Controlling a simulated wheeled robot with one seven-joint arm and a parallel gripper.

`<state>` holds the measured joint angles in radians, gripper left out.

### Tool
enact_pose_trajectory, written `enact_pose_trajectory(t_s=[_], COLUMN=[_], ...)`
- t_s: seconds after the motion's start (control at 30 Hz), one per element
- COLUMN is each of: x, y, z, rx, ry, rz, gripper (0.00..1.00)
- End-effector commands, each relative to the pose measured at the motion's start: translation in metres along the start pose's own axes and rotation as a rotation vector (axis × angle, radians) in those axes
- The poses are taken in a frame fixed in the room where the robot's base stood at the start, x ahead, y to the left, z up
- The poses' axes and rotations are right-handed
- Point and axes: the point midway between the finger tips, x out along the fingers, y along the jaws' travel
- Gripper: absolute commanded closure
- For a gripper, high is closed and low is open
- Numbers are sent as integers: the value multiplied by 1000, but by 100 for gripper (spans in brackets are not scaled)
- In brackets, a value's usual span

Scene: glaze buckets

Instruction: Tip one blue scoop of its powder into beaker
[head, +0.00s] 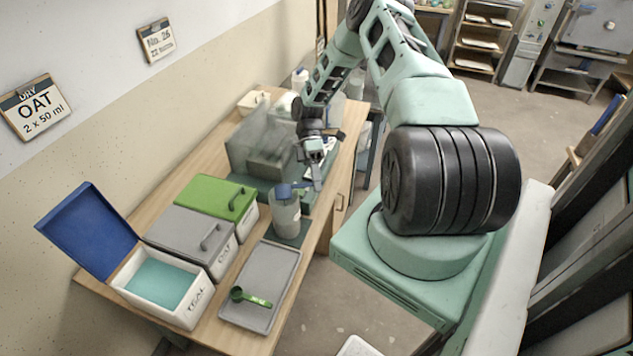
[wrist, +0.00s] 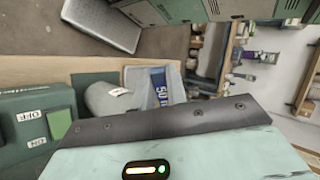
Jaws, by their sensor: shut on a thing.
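The beaker (head: 286,218) is clear with greyish contents and stands on a dark green pad at the table's right edge. The blue scoop (head: 285,190) is over the beaker's mouth, its handle toward my gripper (head: 316,174). My gripper is shut on this handle. In the wrist view a blue piece marked "50" (wrist: 158,88) shows beyond the gripper housing, beside a pale rounded shape that looks like the beaker (wrist: 104,101). The fingertips are hidden there. I cannot tell how far the scoop is tilted or whether powder is in it.
An open white box of teal powder (head: 198,307) has a raised blue lid (head: 88,226). Grey-lidded (head: 182,235) and green-lidded (head: 216,196) boxes stand behind it. A grey tray (head: 283,262) holds a green scoop (head: 248,298). A clear-walled enclosure (head: 250,140) stands behind the beaker.

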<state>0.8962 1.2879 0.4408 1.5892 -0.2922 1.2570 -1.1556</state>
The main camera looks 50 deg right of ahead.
Motion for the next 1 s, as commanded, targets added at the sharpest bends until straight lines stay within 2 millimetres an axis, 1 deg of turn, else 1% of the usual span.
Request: enact_pose_trajectory(t_s=[0.27, 1.0], x=[0, -3], y=[1, 2], z=[0, 0], rx=[0, 2], ry=[-1, -1], rz=[-13, -189], gripper=[100, 100])
